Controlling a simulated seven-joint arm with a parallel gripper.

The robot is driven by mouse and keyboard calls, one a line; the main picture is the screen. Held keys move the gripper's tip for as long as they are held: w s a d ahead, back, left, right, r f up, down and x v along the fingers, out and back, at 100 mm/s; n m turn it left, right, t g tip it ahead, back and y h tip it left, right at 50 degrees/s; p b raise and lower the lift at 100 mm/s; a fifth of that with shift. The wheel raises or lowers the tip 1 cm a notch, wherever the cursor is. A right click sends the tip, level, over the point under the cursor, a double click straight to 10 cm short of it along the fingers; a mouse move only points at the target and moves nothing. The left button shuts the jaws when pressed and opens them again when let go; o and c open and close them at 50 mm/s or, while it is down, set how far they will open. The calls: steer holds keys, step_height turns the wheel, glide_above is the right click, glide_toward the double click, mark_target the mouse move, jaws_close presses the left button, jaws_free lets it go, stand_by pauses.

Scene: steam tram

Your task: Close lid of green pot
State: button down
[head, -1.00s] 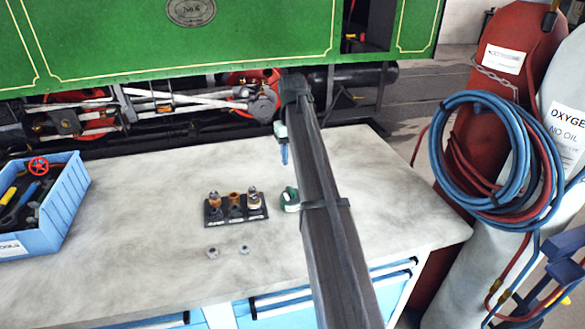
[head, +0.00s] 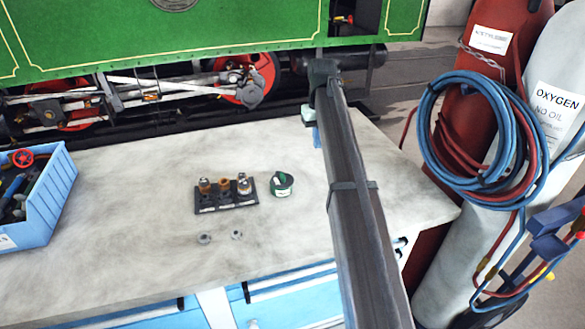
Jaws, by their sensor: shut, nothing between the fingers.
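The green pot (head: 282,184) is small and round and stands on the grey workbench, just right of the black block. Its top shows dark and green with a pale patch; it is too small to tell how far the lid is open. My gripper (head: 317,138) is up and right of the pot in the picture, apart from it, near the bench's back edge. It is shut and empty, and my arm hides part of it.
A black block (head: 226,204) holds several small fittings left of the pot. Two small nuts (head: 204,238) lie in front. A blue tool bin (head: 44,212) stands at left. The green tram (head: 160,35) is behind; gas cylinders (head: 560,70) stand at right.

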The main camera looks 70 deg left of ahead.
steer(key=w+d+f+g, duration=0.2)
steer(key=w+d+f, duration=0.3)
steer(key=w, duration=0.2)
steer(key=m+g+y, duration=0.4)
steer(key=m, duration=3)
glide_toward(290, 179)
steer(key=shift+n, duration=0.3)
steer(key=f, duration=0.1)
steer(key=a+f, duration=0.1)
steer(key=f, duration=0.2)
steer(key=shift+s+a+f, duration=0.1)
steer(key=shift+a+f, duration=0.15)
steer(key=shift+a, duration=0.15)
steer(key=shift+s+d+r, duration=0.1)
steer(key=shift+s+d, duration=0.1)
steer(key=shift+s, duration=1)
steer(key=shift+s+y, duration=0.3)
steer(key=shift+s, duration=0.45)
